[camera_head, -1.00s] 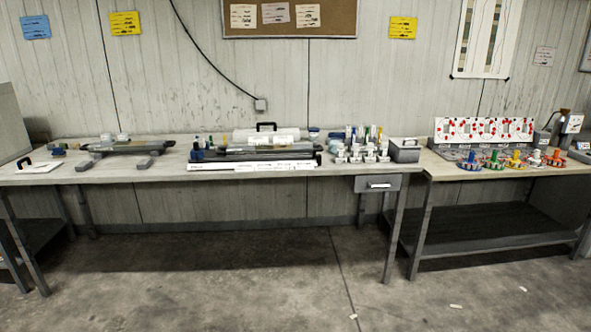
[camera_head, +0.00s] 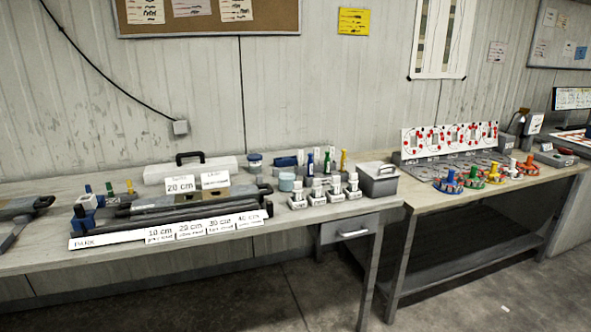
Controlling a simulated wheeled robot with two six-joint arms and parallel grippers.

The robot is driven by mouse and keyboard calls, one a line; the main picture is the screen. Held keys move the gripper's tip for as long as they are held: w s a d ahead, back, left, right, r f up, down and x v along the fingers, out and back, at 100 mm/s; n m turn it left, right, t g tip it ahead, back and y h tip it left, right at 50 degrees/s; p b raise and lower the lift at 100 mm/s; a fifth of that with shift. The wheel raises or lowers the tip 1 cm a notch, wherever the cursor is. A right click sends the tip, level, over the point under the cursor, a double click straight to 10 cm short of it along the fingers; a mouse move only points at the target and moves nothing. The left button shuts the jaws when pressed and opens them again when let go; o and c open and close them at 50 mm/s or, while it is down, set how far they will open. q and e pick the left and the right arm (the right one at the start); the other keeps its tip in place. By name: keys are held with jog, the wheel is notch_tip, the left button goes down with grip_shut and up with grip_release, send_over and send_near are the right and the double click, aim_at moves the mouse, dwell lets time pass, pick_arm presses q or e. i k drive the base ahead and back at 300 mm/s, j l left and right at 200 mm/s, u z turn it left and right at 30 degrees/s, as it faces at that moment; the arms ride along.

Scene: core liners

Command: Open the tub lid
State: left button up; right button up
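No single thing is clearly marked as the tub. A grey box (camera_head: 378,184) with a handle on its closed top stands at the right end of the left bench. Two small round containers stand left of it: one with a dark blue top (camera_head: 255,161), and a pale blue-grey one (camera_head: 287,182). A long white case (camera_head: 192,168) with a black handle lies at the back of the bench. Neither of my grippers is in view.
The left bench (camera_head: 40,257) carries a dark rack with length labels (camera_head: 205,229) and several small bottles on white stands (camera_head: 335,191). A drawer (camera_head: 352,232) hangs under its right end. The right bench (camera_head: 412,196) holds coloured round pieces (camera_head: 492,175). Clear floor lies in front.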

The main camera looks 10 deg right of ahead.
aim_at(376, 170)
jog(key=i+j+z, duration=0.2)
jog(key=i+z, duration=0.15)
jog(key=i, duration=0.2)
jog(key=i+j+z, duration=0.4)
jog(key=i, duration=0.15)
